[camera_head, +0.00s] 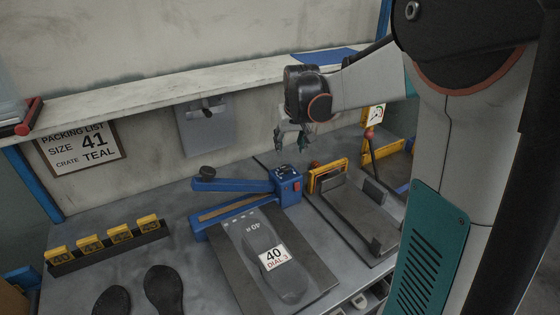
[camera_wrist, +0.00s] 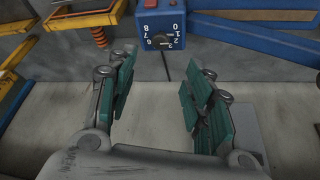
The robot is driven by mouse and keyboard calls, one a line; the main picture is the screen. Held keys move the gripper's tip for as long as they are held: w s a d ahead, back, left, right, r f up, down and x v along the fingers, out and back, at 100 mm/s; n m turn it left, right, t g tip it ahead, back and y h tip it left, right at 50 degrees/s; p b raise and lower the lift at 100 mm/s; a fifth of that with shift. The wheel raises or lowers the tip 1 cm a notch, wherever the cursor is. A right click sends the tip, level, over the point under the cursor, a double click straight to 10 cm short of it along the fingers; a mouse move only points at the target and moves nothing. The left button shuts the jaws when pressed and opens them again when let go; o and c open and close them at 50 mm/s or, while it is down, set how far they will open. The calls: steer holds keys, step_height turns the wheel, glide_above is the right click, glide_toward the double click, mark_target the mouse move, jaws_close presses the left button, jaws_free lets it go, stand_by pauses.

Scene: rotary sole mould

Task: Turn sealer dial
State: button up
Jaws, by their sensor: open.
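The blue sealer (camera_head: 288,186) stands on the bench with its long arm reaching left. The dial also shows small on top of the sealer box in the head view (camera_head: 283,172). I cannot tell which number the knob points at. My gripper (camera_head: 293,140) is above the sealer box, apart from it. In the wrist view its teal-padded fingers (camera_wrist: 158,78) are spread with nothing between them, and the dial lies beyond the fingertips.
A grey sole pouch (camera_head: 262,240) labelled "40 DIAL 3" lies before the sealer. A yellow-ended fixture (camera_head: 327,176) stands close to its right. A packing list (camera_head: 82,146) reads size 41, crate teal. A shelf (camera_head: 150,97) runs along the wall behind. Yellow tags and dark soles lie left.

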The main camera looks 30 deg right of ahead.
mark_target(286, 167)
steer(key=b+x, duration=0.3)
steer(key=x, duration=0.9)
steer(key=shift+w+b, duration=0.1)
steer(key=shift+b, duration=0.25)
steer(key=shift+c, duration=0.3)
steer(key=c, duration=1)
